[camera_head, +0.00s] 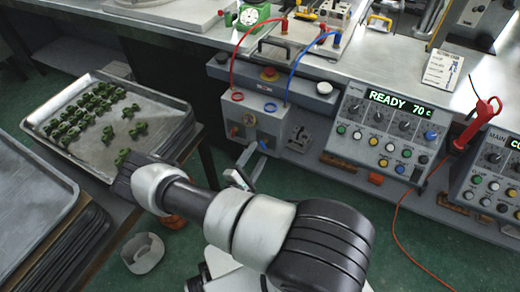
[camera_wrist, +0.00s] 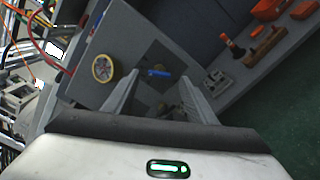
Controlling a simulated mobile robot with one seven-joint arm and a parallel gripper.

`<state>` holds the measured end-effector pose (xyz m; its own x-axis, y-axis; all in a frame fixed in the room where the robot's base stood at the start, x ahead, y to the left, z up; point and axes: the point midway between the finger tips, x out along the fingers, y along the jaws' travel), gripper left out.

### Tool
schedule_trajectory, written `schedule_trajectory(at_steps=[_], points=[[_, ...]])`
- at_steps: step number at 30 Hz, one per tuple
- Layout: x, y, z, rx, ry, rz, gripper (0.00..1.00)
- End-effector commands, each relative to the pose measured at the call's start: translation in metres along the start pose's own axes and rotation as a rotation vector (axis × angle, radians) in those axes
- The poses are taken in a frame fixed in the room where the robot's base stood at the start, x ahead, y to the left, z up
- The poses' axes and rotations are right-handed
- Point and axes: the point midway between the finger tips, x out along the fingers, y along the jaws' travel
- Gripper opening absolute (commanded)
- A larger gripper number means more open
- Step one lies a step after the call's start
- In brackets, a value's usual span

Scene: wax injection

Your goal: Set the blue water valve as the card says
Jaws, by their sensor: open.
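The blue water valve (camera_head: 263,146) is a small blue handle low on the front of the grey box unit, partly hidden behind my gripper in the head view. In the wrist view its blue handle (camera_wrist: 158,73) lies roughly level in the picture, just beyond and between my fingertips. My gripper (camera_head: 240,178) is open, with its two fingers spread on either side of the handle's line; I see no contact. The fingers also show in the wrist view (camera_wrist: 159,95). The card (camera_head: 441,70) stands at the back right of the bench; its small writing is unreadable.
A yellow-rimmed round gauge (camera_wrist: 103,67) sits beside the valve. Red and blue hoses (camera_head: 292,70) rise from the unit. The control panel (camera_head: 388,132) reads READY 70 C. A tray (camera_head: 165,110) of green pieces is at left; a white bin (camera_head: 143,254) stands on the floor.

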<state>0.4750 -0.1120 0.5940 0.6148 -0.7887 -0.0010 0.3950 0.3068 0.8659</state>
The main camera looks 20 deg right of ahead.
Motion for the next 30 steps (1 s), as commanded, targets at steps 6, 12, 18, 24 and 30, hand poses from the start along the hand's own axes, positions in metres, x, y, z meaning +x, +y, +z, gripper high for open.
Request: schedule_trajectory(at_steps=[6,12,18,24,30], points=[[-0.057,0.002,-0.001,0.000,0.005,0.002,0.52],[-0.102,0.001,-0.001,0.000,0.004,0.001,0.52],[-0.129,0.001,-0.001,0.001,0.003,0.001,0.52],[-0.137,0.000,-0.001,0.001,0.002,0.000,0.52],[-0.137,0.000,-0.001,0.001,0.001,0.000,0.52]])
